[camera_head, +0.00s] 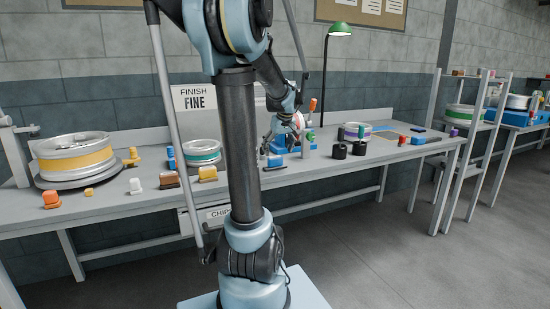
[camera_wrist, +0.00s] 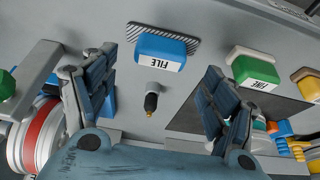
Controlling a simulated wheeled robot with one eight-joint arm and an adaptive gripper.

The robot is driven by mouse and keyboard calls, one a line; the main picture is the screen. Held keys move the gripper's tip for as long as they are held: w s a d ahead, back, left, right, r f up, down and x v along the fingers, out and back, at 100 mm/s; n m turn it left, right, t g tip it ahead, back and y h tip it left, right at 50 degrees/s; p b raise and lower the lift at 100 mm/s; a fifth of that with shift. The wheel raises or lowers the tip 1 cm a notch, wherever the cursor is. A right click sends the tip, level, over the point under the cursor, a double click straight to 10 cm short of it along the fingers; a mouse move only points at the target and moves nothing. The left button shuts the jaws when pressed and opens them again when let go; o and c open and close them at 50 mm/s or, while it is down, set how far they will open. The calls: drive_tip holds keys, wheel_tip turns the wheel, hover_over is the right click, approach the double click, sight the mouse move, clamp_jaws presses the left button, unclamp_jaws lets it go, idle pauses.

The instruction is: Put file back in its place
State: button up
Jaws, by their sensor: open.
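In the wrist view, a blue block labelled FILE (camera_wrist: 163,50) sits on a black-and-white striped strip (camera_wrist: 188,36) on the grey surface. Its label reads upside down. My gripper (camera_wrist: 160,88) is open, with one blue-grey finger on each side of the picture. The block lies beyond the gap between the fingers, and neither finger is seen gripping it. A small dark piece with a gold tip (camera_wrist: 151,101) shows in the gap, below the block. In the head view, my gripper (camera_head: 272,136) is over the middle of the bench, and its details are too small to tell.
A green block labelled FINE (camera_wrist: 255,70) and an orange piece (camera_wrist: 306,84) lie to the right. A red-banded wheel (camera_wrist: 38,132) is at the left. On the bench (camera_head: 115,203) stand a yellow-banded wheel (camera_head: 75,158), a teal-banded wheel (camera_head: 202,153) and several small coloured blocks.

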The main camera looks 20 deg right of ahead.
drive_tip(key=v, duration=0.5)
drive_tip(key=s+a+f+g, duration=0.1)
drive_tip(key=s+a+f, duration=0.3)
drive_tip(key=a, duration=0.5)
drive_tip(key=s+a+f, duration=0.2)
drive_tip(key=s+a, duration=0.4)
drive_tip(key=a, duration=0.4)
drive_tip(key=s+a+f, duration=0.4)
drive_tip(key=s+f, duration=0.2)
drive_tip(key=s, duration=0.1)
drive_tip(key=s+a+f+g, duration=0.1)
drive_tip(key=s+a+f, duration=0.3)
drive_tip(key=s+f, duration=0.3)
drive_tip(key=shift+s+a, duration=0.3)
drive_tip(key=shift+s, duration=0.1)
